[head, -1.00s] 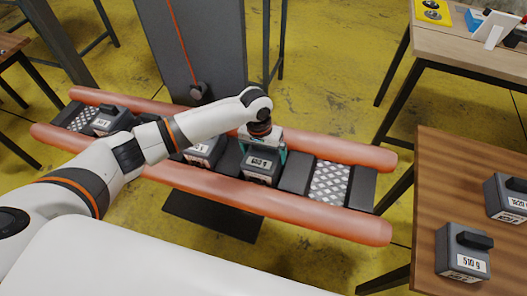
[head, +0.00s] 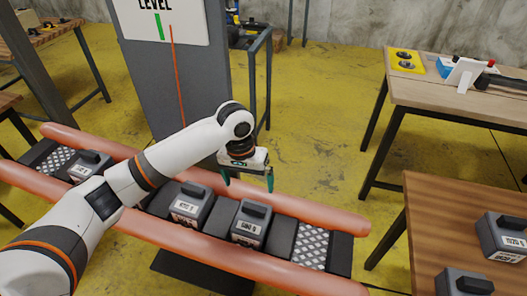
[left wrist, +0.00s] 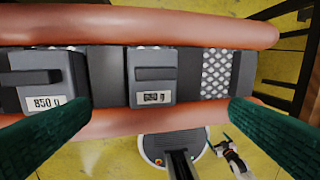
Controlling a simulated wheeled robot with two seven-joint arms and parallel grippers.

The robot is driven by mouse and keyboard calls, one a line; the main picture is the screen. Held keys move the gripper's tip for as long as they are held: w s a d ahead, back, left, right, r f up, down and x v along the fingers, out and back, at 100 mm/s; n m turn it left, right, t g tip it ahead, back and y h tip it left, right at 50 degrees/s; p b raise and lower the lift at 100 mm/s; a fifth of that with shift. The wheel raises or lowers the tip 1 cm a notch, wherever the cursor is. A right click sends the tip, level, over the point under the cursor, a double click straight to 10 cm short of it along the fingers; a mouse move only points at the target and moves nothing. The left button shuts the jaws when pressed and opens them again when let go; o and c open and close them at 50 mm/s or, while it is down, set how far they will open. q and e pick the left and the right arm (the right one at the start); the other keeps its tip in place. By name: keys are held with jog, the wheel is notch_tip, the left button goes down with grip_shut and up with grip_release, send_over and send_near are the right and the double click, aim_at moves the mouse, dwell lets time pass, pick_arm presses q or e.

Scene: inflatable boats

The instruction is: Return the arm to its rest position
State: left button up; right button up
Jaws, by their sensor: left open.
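My left arm (head: 165,165) reaches in from the left over the inflatable boat with its salmon-coloured tubes (head: 290,208). My left gripper (head: 248,181) has green fingers, is open and empty, and hangs above the boat. Below it, a grey weight with a handle (head: 252,222) stands upright in the boat, clear of the fingers. In the left wrist view this weight (left wrist: 152,72) appears between the spread fingers (left wrist: 160,112). Another grey weight, labelled 850 g (left wrist: 45,78), stands to its left; it also shows in the head view (head: 193,202).
A third weight (head: 90,166) stands at the boat's left end. A dark post with a LEVEL sign (head: 165,22) rises behind the boat. A wooden table with grey weights (head: 425,215) is at right, another table (head: 425,90) behind. Air above the boat's right end is free.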

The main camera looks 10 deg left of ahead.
pick_arm(q)
jog(key=s+d+f+m+t+h, duration=0.1)
jog(key=s+d+f+m, duration=0.1)
jog(key=s+d+f, duration=0.3)
jog(key=s+d+f+m+t+h, duration=0.1)
jog(key=s+d+f, duration=0.1)
jog(key=s, duration=0.5)
jog(key=s+a+f+n+t+y, duration=0.1)
jog(key=s+a+f+t+y, duration=0.15)
jog(key=s+a, duration=1)
jog(key=s+f+g, duration=0.1)
jog(key=s+f, duration=0.1)
jog(key=f, duration=1.2)
jog(key=s+f+g, duration=0.1)
jog(key=s+f, duration=0.1)
jog(key=f, duration=1.1)
jog(key=s+a+f+g, duration=0.1)
jog(key=s+a+f, duration=0.1)
jog(key=s+f, duration=1.2)
jog(key=shift+s+y, duration=0.35)
jog(key=shift+s, duration=0.2)
jog(key=shift+f+g, duration=0.1)
jog(key=shift+g, duration=0.15)
